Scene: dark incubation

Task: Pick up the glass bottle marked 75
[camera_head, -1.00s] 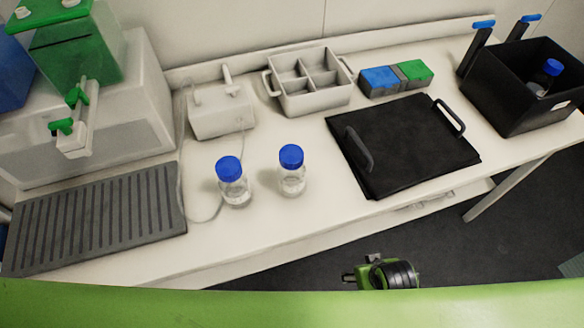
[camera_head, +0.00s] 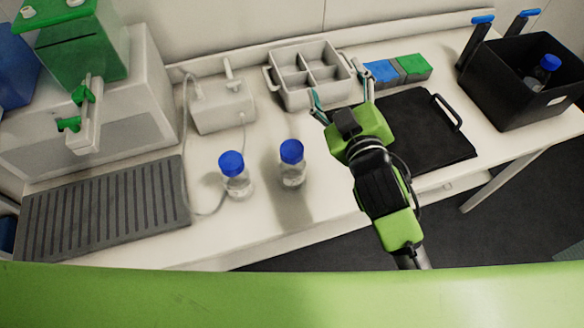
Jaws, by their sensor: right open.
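Two clear glass bottles with blue caps stand upright on the white bench in the head view. The left bottle (camera_head: 237,182) is near the grey ribbed mat, and the right bottle (camera_head: 292,170) stands a little to its right. No number can be read on either. A third blue-capped bottle (camera_head: 541,75) is inside the black box at the right. My right gripper (camera_head: 340,95) is open and empty, raised over the bench to the right of the two bottles, its fingers pointing toward the back. My left gripper is not in view.
A black mat with handles (camera_head: 430,135) lies partly behind my right arm. A white divided tray (camera_head: 310,92), a blue and green block (camera_head: 397,71) and a white device (camera_head: 222,108) stand behind. The black box (camera_head: 510,105) is at right. The ribbed mat (camera_head: 105,212) is front left.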

